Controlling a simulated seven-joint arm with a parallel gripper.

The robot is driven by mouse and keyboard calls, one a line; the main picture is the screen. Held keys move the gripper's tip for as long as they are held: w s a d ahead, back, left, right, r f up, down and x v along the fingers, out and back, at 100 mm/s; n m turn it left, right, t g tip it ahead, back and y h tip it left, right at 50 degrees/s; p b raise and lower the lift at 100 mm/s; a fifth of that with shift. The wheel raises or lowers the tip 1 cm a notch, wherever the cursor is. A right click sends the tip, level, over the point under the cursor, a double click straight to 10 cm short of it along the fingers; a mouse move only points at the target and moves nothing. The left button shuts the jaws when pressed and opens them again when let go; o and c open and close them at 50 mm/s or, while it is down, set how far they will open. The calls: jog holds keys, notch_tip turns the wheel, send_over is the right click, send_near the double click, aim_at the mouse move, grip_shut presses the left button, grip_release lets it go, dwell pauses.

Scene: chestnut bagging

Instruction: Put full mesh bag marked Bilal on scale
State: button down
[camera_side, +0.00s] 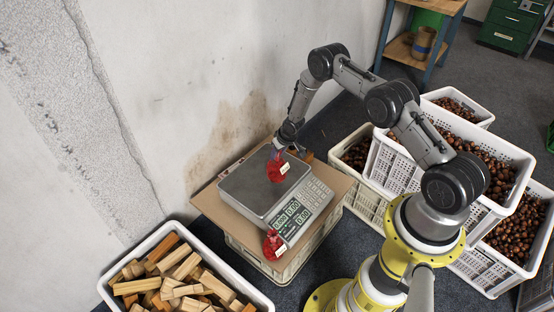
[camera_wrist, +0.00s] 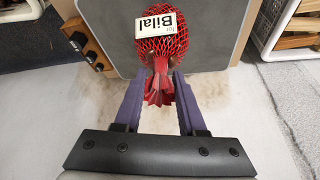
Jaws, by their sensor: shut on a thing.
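The full red mesh bag (camera_side: 276,170) has a white tag; in the wrist view the bag (camera_wrist: 163,46) shows the tag reading "for Bilal". My gripper (camera_side: 277,149) is shut on its gathered red neck, with a purple finger on each side of it in the wrist view (camera_wrist: 160,88). The bag is over the grey plate of the scale (camera_side: 240,190); I cannot tell whether it touches the plate. The scale's display (camera_side: 291,215) and keypad face the front right. A second red bag (camera_side: 273,244) with a tag sits by the scale's front corner.
The scale stands on cardboard (camera_side: 209,203) over a pale crate, close to the stained wall (camera_side: 225,130). A white bin (camera_side: 257,292) of wood blocks is at front left. White crates (camera_side: 395,165) of chestnuts stand at right.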

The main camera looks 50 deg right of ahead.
aim_at(277, 164)
jog(key=shift+w+f, duration=0.25)
jog(key=shift+d+f, duration=0.1)
jog(key=shift+f, duration=1.45)
jog(key=shift+f, duration=0.15)
jog(key=shift+c, duration=2.4)
grip_release()
